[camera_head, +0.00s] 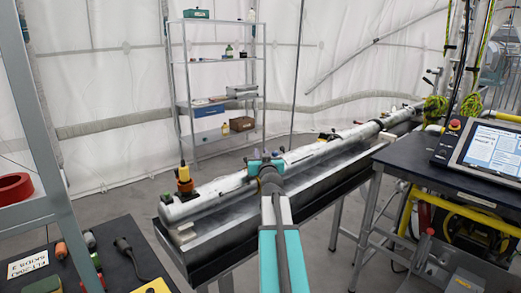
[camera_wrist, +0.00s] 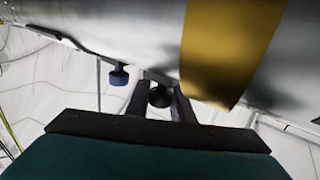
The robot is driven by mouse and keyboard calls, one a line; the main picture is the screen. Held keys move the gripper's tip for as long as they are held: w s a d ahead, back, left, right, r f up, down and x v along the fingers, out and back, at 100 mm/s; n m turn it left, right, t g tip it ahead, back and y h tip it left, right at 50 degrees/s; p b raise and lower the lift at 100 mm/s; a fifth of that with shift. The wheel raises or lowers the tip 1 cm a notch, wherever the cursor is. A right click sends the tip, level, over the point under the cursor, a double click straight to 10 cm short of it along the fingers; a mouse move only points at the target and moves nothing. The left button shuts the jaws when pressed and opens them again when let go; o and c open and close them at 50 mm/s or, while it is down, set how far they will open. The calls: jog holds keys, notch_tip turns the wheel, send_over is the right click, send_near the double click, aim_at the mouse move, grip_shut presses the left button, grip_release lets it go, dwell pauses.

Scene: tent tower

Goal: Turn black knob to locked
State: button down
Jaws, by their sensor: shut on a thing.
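The black knob (camera_wrist: 160,96) sits on the underside of the white pipe in the wrist view. It is between the two dark fingers of my gripper (camera_wrist: 162,100), which are shut on it. The knob's marking and turn position cannot be read. In the head view my arm reaches to the middle of the long white pipe (camera_head: 222,191), and my gripper (camera_head: 266,164) is at the pipe there. It hides the knob in that view.
The pipe lies over a dark trough (camera_head: 230,250). A dark table with a tablet (camera_head: 490,150) stands at right, a shelf rack (camera_head: 215,70) behind.

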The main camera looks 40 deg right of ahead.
jog(key=shift+s+h+p, duration=0.1)
jog(key=shift+h+p, duration=0.2)
jog(key=shift+p, duration=0.25)
jog(key=c, duration=1.6)
grip_release()
jog(key=shift+o, duration=0.2)
jog(key=shift+s+a, duration=0.1)
jog(key=shift+b+v, duration=0.75)
jog(key=shift+v, duration=3.35)
jog(key=shift+a+b, duration=0.1)
jog(key=shift+b, duration=0.65)
jog(key=shift+b, duration=0.3)
jog(key=s+a+b, duration=0.1)
jog(key=b, duration=0.4)
